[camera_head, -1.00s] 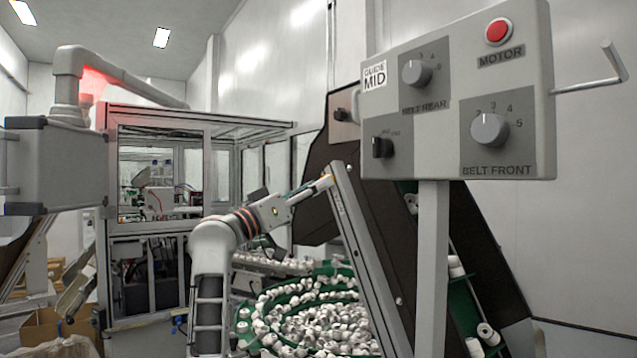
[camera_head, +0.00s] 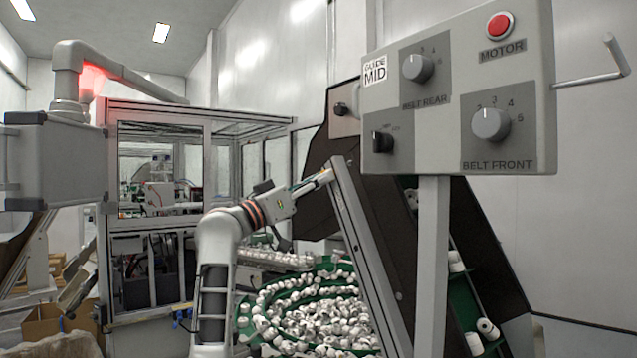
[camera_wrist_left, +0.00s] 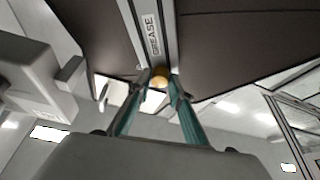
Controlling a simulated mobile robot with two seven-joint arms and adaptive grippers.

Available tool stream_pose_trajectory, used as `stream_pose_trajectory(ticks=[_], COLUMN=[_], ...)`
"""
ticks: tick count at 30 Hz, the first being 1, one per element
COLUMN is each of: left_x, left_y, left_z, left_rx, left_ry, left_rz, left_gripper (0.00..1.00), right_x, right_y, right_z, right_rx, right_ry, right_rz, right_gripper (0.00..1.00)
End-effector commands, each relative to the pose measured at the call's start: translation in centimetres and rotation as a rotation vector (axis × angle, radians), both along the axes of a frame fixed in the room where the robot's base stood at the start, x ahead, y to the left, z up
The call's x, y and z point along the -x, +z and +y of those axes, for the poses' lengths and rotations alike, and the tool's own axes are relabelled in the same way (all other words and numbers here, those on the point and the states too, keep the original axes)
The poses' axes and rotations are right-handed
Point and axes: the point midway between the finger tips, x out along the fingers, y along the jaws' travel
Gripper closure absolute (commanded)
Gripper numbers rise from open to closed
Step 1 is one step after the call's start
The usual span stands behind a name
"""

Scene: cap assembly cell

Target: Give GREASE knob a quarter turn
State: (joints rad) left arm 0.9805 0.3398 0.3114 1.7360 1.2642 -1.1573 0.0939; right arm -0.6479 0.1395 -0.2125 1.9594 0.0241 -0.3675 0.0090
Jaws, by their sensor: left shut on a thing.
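The GREASE knob (camera_wrist_left: 159,76) is a small round brass-coloured knob on a grey metal rail, below a white GREASE label (camera_wrist_left: 152,34) in the left wrist view. My left gripper (camera_wrist_left: 160,88) has its two teal fingers closed on the knob, one on each side. In the head view my left gripper (camera_head: 322,179) reaches the top of the slanted grey post (camera_head: 365,245). The knob itself is too small and covered to make out there. My right gripper is in neither view.
A grey control panel (camera_head: 450,139) with dials and a red motor button stands close right of the post, on its own upright (camera_head: 432,270). A green bowl of white caps (camera_head: 325,310) lies below my arm. A dark conveyor (camera_head: 490,240) rises behind.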

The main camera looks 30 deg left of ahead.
Motion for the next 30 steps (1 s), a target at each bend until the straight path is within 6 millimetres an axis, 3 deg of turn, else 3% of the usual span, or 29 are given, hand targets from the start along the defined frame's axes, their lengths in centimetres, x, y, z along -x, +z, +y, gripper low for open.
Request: stream_pose_trajectory(ticks=[18, 30], left_x=[-0.3, -0.3], left_y=[-0.2, 0.4], left_z=[0.6, 0.8], left_rx=[-0.449, -0.799], left_ry=[0.001, 0.0], left_rz=[-0.181, -0.33], left_gripper=[1.0, 1.0], right_x=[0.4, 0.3], right_y=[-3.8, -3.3], right_z=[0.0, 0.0], right_rx=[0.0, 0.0], right_ry=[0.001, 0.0], right_rz=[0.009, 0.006], right_gripper=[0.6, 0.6])
